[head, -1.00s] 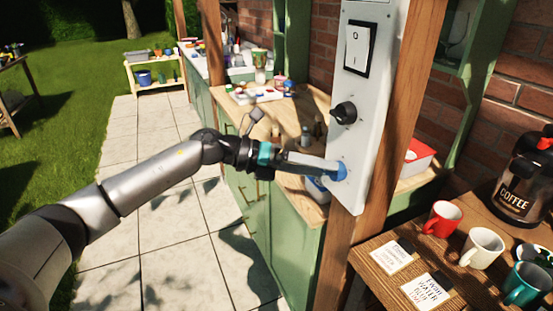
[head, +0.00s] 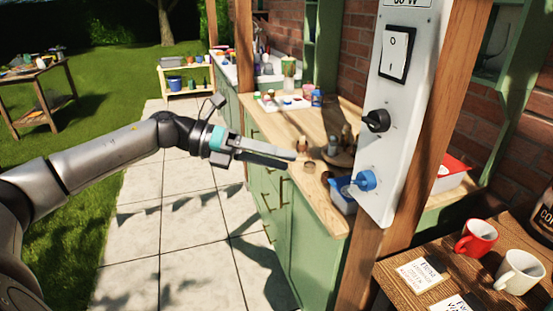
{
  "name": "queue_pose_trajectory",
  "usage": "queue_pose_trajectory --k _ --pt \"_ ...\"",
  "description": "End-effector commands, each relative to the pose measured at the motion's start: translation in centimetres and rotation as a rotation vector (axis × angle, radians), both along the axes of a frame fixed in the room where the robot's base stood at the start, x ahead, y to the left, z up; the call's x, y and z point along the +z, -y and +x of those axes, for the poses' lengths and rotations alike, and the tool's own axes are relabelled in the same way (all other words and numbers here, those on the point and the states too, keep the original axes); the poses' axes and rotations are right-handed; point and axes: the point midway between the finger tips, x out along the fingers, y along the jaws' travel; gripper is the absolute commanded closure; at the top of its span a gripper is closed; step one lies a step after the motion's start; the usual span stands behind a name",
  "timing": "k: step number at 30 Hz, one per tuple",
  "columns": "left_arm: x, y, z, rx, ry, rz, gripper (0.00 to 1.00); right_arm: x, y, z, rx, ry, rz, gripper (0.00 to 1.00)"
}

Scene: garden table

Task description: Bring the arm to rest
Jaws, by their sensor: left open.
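My left arm comes in from the left. Its gripper (head: 290,160) is open and empty, in the air in front of the green cabinet's wooden counter. It is apart from the white control panel (head: 404,120) on the wooden post. The panel carries a black-framed rocker switch (head: 395,53), a black knob (head: 377,121) and a blue knob (head: 365,181) low down. The blue knob shows fully, with a gap between it and the fingertips. My right gripper is not in view.
The wooden counter (head: 316,125) holds jars, small pots and a blue container (head: 343,198) near the panel. A side table at lower right has a red mug (head: 476,238), a white mug (head: 520,271) and cards. The paved path (head: 160,235) below my arm is clear.

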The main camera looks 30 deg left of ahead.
Motion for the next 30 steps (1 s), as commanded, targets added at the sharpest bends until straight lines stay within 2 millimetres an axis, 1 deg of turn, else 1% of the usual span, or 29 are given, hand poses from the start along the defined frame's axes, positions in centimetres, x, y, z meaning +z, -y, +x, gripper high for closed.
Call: queue_pose_trajectory --k 14,17,19,20,23,24,26,27,29,30 --pt "-0.1 0.0 0.1 0.003 -0.003 -0.004 0.2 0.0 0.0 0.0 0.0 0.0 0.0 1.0" --pt "-0.8 -0.5 0.7 0.045 -0.024 -0.05 0.2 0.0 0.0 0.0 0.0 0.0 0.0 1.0" --pt "-2.1 -1.2 1.8 0.114 -0.058 -0.129 0.2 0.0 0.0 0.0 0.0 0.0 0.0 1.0" --pt "-2.9 -1.7 2.4 0.155 -0.079 -0.174 0.2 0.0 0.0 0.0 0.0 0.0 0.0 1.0" --pt "-7.2 -3.9 4.4 0.339 -0.183 -0.361 0.2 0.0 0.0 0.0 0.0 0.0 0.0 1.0" --pt "-9.4 -4.9 5.1 0.424 -0.235 -0.44 0.2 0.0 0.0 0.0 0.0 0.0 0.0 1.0" --pt "-13.3 -6.5 5.6 0.555 -0.317 -0.554 0.2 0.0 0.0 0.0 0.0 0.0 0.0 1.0" --pt "-16.2 -7.5 5.6 0.645 -0.376 -0.626 0.2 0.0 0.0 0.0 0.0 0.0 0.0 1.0" --pt "-20.7 -8.7 5.1 0.776 -0.464 -0.723 0.2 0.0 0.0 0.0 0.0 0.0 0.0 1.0" --pt "-23.7 -9.3 4.5 0.859 -0.521 -0.782 0.2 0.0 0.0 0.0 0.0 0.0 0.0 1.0"
